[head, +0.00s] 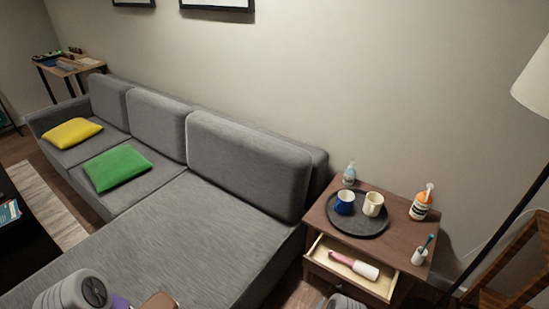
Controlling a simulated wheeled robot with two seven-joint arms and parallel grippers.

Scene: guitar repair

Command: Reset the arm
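Grey rounded parts of my own arms show at the bottom edge, one at the lower left and a small one at the bottom, right of centre. No gripper fingers can be made out on either side. A small purple patch (120,301) and a brown rounded piece (160,301) show beside the left arm part, cut off by the frame. I cannot tell what they are or whether anything holds them.
A grey sofa (160,215) carries a yellow cushion (72,132) and a green cushion (117,167). The side table (400,245) holds a dark tray (355,226) with two mugs, and bottles. Its drawer (325,262) is open with a pink-and-white object (355,265) inside. A lamp (535,80) stands right.

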